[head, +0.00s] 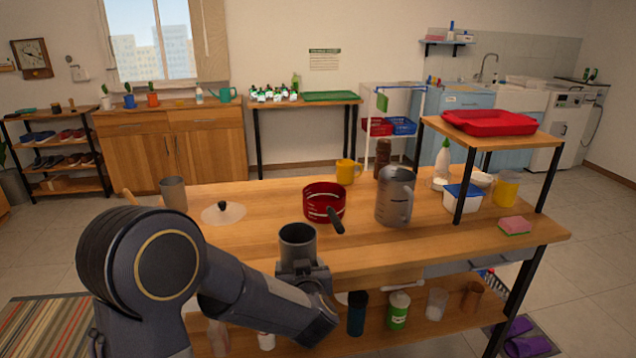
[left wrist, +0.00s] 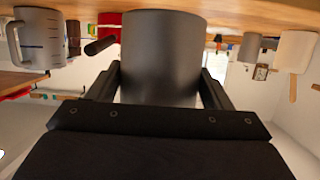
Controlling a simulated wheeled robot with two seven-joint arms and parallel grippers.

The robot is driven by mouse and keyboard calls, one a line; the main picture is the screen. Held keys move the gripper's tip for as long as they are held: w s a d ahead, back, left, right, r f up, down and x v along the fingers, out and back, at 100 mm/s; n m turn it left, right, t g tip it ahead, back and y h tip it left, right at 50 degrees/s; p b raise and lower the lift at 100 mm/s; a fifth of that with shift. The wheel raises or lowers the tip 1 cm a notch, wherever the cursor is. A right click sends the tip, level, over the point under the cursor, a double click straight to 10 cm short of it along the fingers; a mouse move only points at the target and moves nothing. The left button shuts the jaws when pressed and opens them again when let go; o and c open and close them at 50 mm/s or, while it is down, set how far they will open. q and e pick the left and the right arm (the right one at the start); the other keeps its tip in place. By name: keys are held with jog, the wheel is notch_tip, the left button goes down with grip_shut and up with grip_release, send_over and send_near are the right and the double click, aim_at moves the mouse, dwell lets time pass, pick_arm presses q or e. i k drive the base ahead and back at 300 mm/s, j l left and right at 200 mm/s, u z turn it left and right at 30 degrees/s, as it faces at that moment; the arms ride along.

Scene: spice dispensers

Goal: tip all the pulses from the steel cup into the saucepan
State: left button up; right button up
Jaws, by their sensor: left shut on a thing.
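My left gripper (head: 302,268) is shut on a grey steel cup (head: 298,238), which it holds upright near the front edge of the table. In the left wrist view the steel cup (left wrist: 162,55) sits between the two fingers. Its mouth looks dark and I cannot make out what is inside. The red saucepan (head: 322,199) stands on the table, behind and slightly right of the cup, with its dark handle pointing to the front right. The cup is apart from the saucepan. My right gripper is not in view.
A grey jug (head: 394,203) stands right of the saucepan and a yellow mug (head: 348,172) behind it. A pale lid (head: 223,212) and another grey cup (head: 173,193) are on the left. A raised shelf (head: 490,133) with a red tray (head: 489,122) covers the table's right side.

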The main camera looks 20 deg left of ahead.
aim_at(329, 213)
jog(key=i+j, duration=1.05)
